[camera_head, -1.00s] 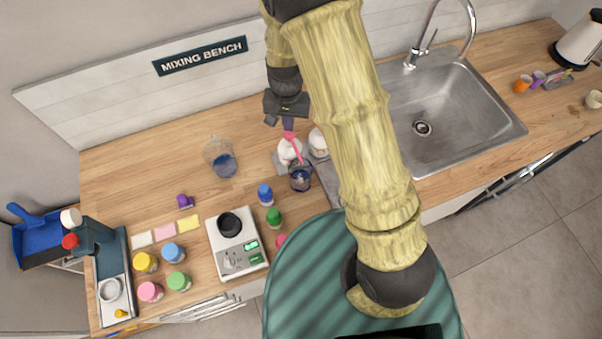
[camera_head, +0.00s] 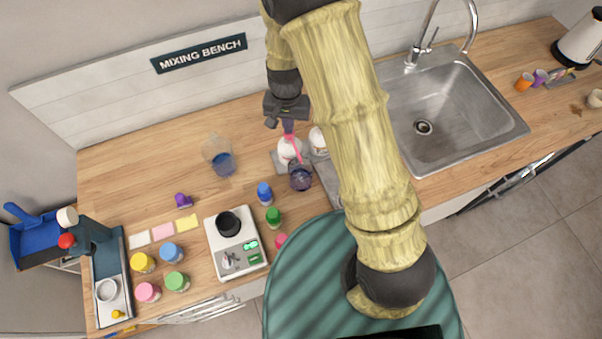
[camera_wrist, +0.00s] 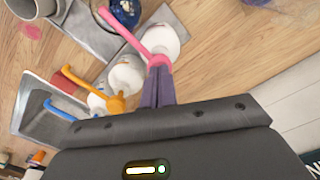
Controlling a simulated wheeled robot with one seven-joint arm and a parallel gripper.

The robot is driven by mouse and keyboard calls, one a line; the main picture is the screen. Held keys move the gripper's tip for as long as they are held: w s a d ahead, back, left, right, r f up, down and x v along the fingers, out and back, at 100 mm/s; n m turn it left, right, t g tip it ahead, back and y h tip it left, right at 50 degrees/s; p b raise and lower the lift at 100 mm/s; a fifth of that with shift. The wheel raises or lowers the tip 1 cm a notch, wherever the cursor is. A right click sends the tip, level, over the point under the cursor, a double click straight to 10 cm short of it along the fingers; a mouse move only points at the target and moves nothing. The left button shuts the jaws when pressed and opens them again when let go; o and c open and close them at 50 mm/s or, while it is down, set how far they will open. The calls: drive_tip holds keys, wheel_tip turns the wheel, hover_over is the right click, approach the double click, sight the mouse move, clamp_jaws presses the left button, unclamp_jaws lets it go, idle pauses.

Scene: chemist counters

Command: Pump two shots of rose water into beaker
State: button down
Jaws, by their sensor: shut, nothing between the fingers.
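A white bottle with a pink pump (camera_head: 286,151) stands on a grey tray on the bench; its label cannot be read. The bottle also shows in the wrist view (camera_wrist: 160,40). A glass beaker (camera_head: 300,179) with dark bluish contents stands in front of it. It is partly cut off at the top of the wrist view (camera_wrist: 124,10), where the pink spout reaches over it. My gripper (camera_head: 288,127) is above the pink pump. In the wrist view its purple fingers (camera_wrist: 158,82) are shut, with their tips at the pump's head; I cannot tell if they touch.
White bottles with an orange pump (camera_wrist: 117,103) and a blue pump (camera_wrist: 62,111) stand close beside. A blue-filled flask (camera_head: 222,163), a scale (camera_head: 237,262) and several coloured-lid jars are left. The sink (camera_head: 425,120) is right. Bench between flask and wall is clear.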

drive_tip(key=shift+f, duration=0.5)
drive_tip(key=shift+s+r, duration=0.1)
drive_tip(key=shift+r+p, duration=0.95)
drive_tip(key=shift+r, duration=0.4)
drive_tip(key=shift+r, duration=0.1)
wheel_tip(320, 180, up, 6)
drive_tip(key=p, duration=0.5)
drive_tip(key=shift+d, duration=0.1)
idle(0.3)
